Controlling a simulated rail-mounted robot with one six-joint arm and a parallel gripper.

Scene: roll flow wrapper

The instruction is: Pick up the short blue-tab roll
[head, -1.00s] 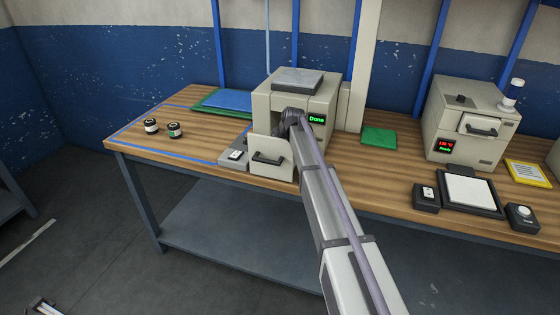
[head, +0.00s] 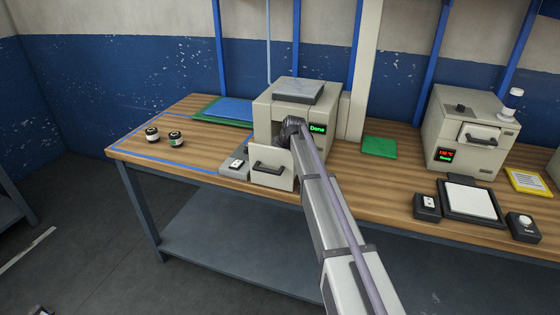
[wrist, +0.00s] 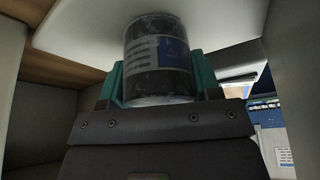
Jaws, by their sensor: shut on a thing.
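My gripper (wrist: 158,78) is shut on a short dark roll (wrist: 150,30) with a blue and white label, seen upright between its two teal fingers in the wrist view. The roll's top end reaches up close to a pale surface above it; I cannot tell whether they touch. In the head view my arm reaches into the open front of the beige wrapper machine (head: 265,108), whose screen reads "Done". The fingers and the held roll are hidden there by my arm and the machine.
The machine's front door (head: 275,168) with a dark handle stands at its opening. Two small dark rolls, a left one (head: 152,134) and a right one (head: 176,139), stand on the bench's left. A second beige machine (head: 470,125) stands at right. Bare bench (head: 215,150) lies left of the wrapper.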

